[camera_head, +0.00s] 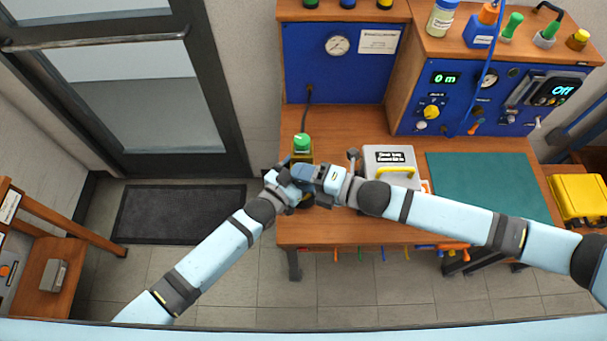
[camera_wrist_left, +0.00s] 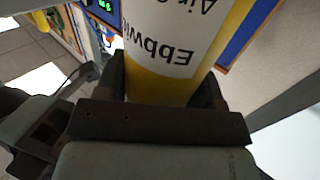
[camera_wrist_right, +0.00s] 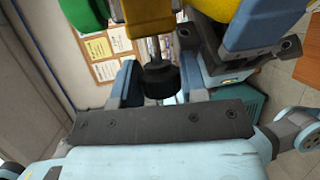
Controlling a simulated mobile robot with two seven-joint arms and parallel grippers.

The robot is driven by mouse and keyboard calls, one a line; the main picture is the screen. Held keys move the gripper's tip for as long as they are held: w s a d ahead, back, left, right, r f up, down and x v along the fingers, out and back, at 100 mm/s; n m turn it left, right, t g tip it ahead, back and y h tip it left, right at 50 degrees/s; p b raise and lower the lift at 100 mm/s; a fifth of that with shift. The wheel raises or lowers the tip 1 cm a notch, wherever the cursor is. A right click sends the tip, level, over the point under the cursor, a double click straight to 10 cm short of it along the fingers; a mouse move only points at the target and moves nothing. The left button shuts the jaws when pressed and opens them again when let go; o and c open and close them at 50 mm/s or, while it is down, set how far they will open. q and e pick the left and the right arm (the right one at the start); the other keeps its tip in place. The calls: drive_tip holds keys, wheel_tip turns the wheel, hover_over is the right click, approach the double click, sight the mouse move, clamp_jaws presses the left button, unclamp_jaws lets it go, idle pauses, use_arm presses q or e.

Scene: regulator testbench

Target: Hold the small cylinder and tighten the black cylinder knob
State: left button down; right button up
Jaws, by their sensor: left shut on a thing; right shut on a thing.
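The small cylinder (camera_head: 302,157) is yellow with a green top and stands at the table's left edge, partly hidden by my grippers. In the left wrist view the cylinder (camera_wrist_left: 180,75) is yellow with a white label, and my left gripper (camera_wrist_left: 163,88) is shut around its body. The black cylinder knob (camera_wrist_right: 160,80) shows in the right wrist view, just below a yellow part. My right gripper (camera_wrist_right: 161,88) has its fingers on either side of the knob and is shut on it. In the head view my right gripper (camera_head: 303,175) hides the knob.
A grey case (camera_head: 388,156) with a yellow handle and a green mat (camera_head: 485,182) lie on the wooden table (camera_head: 340,233). Blue panels with a gauge (camera_head: 338,45) and a yellow dial stand behind. Several coloured tools hang along the front edge. Both forearms meet closely at the cylinder.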

idle(0.3)
drive_tip(key=o, duration=0.6)
drive_tip(key=shift+o, duration=0.2)
drive_tip(key=v, duration=1.2)
drive_tip(key=shift+f, duration=0.2)
